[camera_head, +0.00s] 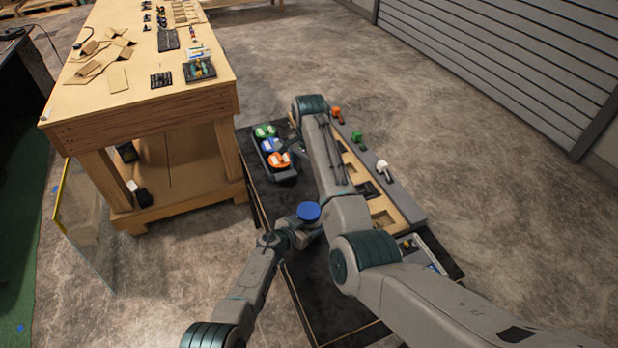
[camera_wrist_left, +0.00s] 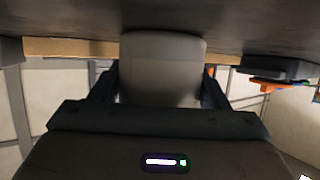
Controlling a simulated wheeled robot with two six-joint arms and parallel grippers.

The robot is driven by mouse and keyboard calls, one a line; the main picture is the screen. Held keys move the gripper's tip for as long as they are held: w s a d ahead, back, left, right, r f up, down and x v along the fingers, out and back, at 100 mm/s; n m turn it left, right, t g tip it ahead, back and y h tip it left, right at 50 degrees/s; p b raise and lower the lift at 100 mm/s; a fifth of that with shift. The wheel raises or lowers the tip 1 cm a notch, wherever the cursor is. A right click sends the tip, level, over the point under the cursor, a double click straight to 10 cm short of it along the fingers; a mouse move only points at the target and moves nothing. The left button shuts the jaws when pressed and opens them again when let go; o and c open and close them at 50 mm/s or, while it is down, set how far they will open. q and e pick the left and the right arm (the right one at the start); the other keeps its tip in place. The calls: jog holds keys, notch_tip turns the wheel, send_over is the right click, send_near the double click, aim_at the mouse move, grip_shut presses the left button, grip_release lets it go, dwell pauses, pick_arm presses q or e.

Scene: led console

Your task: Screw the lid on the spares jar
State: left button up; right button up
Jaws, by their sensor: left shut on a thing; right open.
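A blue round lid (camera_head: 308,211) shows from above at my left gripper, over the dark table. My left gripper (camera_head: 304,229) is shut on a pale grey jar-like body (camera_wrist_left: 162,68), seen between its fingers in the left wrist view. The jar body is mostly hidden in the head view. I cannot tell whether the lid is threaded tight or only rests there. My right gripper (camera_head: 298,147) is open at the far end of the right arm, beside the dark tray, and partly hidden by that arm.
The dark tray (camera_head: 284,176) holds green, blue and orange round items. A grey console edge (camera_head: 405,205) with orange, green and white pieces lies right of my right arm. The dark table (camera_head: 330,310) is bare near its front. A wooden workbench (camera_head: 140,120) stands at left.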

pick_arm(q)
jog(key=o, duration=1.9)
jog(key=shift+o, duration=0.2)
jog(key=shift+s, duration=0.1)
jog(key=shift+s+a+r, duration=0.1)
jog(key=shift+s+a, duration=0.2)
jog(key=v, duration=0.9)
jog(key=shift+s+a+r, duration=0.25)
jog(key=shift+s, duration=0.05)
